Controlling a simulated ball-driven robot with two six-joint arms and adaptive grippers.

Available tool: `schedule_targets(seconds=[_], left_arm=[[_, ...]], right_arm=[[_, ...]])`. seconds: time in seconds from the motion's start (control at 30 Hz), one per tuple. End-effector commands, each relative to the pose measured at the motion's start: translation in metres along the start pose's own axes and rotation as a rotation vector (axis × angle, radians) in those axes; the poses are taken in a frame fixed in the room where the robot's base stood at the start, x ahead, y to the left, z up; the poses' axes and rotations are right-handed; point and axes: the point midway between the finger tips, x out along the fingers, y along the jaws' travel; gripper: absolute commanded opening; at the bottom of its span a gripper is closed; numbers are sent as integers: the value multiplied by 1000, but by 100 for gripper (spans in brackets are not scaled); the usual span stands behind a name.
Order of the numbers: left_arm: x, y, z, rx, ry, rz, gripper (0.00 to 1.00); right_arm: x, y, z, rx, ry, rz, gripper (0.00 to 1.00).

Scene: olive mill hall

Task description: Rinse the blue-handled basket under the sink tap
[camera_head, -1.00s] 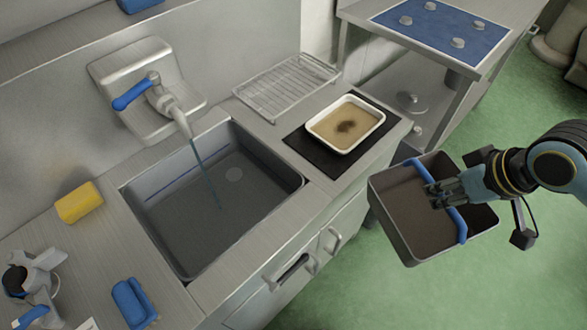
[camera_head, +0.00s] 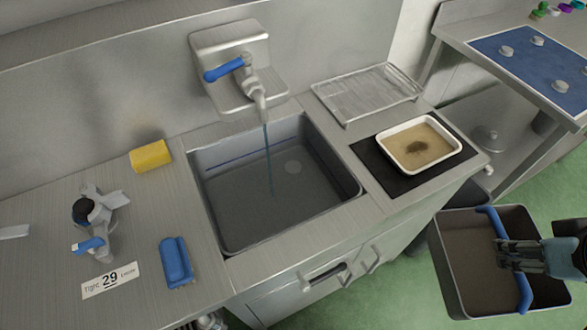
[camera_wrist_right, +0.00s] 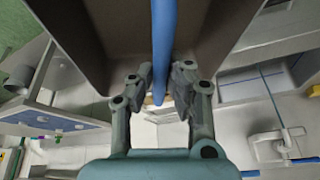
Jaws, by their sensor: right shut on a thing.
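The blue-handled basket (camera_head: 468,262) is a grey rectangular box with a blue bar handle (camera_head: 487,222). It hangs over the green floor at the lower right of the head view. My right gripper (camera_head: 502,254) is shut on the handle; the right wrist view also shows its fingers (camera_wrist_right: 160,92) around the blue bar. The sink (camera_head: 235,225) is at the centre of the head view, to the left of the basket. The tap (camera_head: 257,95) with a blue lever (camera_head: 223,70) is above it, and a thin stream of water (camera_head: 268,160) runs into the basin.
A white tray (camera_head: 462,152) with brownish liquid sits on a black mat (camera_head: 378,172) right of the sink. A wire rack (camera_head: 368,95) lies behind it. A yellow sponge (camera_head: 150,156), a blue object (camera_head: 175,262) and a label card (camera_head: 110,281) lie left of the sink.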

Motion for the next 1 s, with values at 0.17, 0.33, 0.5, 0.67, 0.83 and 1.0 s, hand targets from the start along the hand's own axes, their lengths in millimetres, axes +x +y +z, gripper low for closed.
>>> schedule_targets(seconds=[0.17,0.33,0.5,0.67,0.83,1.0], left_arm=[[0,0,0,0,0,0,37],[0,0,0,0,0,0,37],[0,0,0,0,0,0,37],[0,0,0,0,0,0,37],[0,0,0,0,0,0,37],[0,0,0,0,0,0,37]], right_arm=[[0,0,-1,0,2,0,0],[0,0,-1,0,2,0,0],[0,0,-1,0,2,0,0],[-6,1,3,-4,0,2,0],[-20,2,11,-5,-1,0,0],[-35,4,19,-6,-1,1,0]])
